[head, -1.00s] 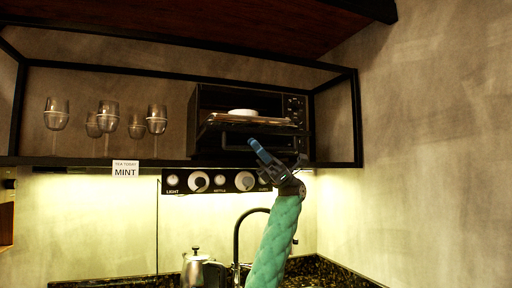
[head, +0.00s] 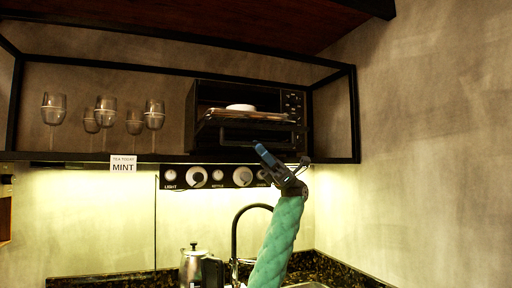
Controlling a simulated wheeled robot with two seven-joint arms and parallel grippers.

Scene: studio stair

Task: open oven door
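The black oven (head: 293,103) stands at the right end of the wall shelf, its knobs on the right of its front. Its door (head: 207,132) looks tilted down and partly open, with a dark handle bar (head: 250,145) across its outer face. The inside shows above the door.
A white dish (head: 241,107) shows in the oven opening. Several glasses (head: 105,110) stand on the shelf to the left. A black-framed shelf edge (head: 335,160), a knob panel (head: 207,177), a tap (head: 236,230) and a metal pot (head: 192,266) are nearby.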

